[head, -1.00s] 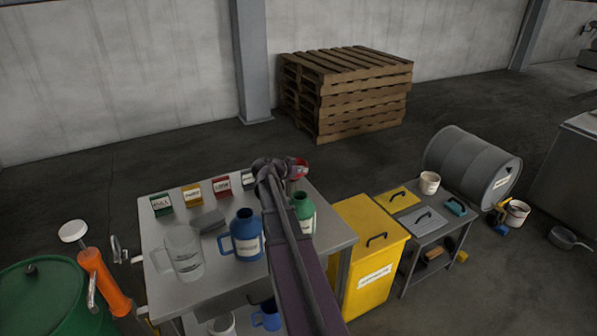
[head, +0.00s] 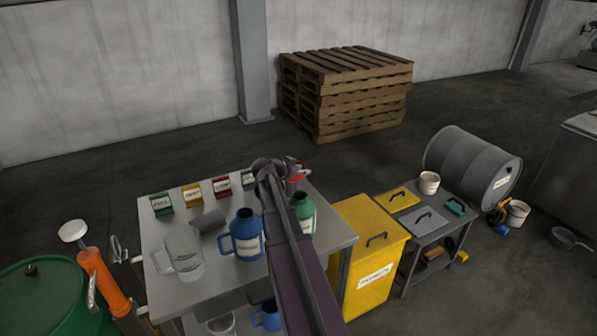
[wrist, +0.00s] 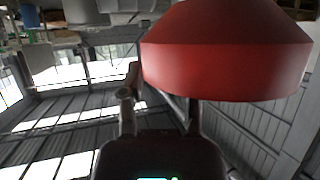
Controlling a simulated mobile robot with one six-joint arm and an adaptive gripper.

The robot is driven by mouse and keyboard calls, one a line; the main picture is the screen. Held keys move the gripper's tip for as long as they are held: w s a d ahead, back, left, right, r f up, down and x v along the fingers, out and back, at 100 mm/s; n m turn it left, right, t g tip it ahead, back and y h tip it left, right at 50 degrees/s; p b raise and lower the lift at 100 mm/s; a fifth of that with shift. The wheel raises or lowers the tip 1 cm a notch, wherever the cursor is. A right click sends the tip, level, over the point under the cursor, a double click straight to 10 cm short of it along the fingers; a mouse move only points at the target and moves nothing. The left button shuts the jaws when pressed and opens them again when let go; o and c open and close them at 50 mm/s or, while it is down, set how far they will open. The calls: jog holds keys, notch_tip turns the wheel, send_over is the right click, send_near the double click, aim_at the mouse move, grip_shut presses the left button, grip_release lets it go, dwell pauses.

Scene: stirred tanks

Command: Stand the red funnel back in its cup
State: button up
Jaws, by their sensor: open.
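The red funnel (head: 301,179) shows only in part in the head view, at the back right of the grey table, behind my arm. In the wrist view the red funnel (wrist: 225,70) is very close, fills the upper right and is cut off at the top. My gripper (wrist: 162,92) is open, with the funnel's wide rim in front of its right finger. I cannot tell whether they touch. In the head view my gripper (head: 283,165) is beside the funnel. A grey cup-like piece (head: 208,220) lies on its side on the table. Whether it is the funnel's cup is unclear.
On the table (head: 215,285) stand a clear jug (head: 183,255), a blue jug (head: 246,236), a green bottle (head: 305,212) and several labelled boxes (head: 193,194) at the back. A yellow bin (head: 372,260) stands right of the table, a green drum (head: 45,300) at left.

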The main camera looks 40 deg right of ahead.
jog(key=shift+r+p, duration=0.5)
jog(key=shift+r, duration=0.15)
jog(key=w+p+v, duration=0.1)
jog(key=p+v, duration=0.3)
jog(key=v, duration=0.7)
jog(key=shift+s+a+p, duration=0.35)
jog(key=shift+s+a, duration=0.15)
jog(key=shift+s+r, duration=0.1)
jog(key=shift+r, duration=0.05)
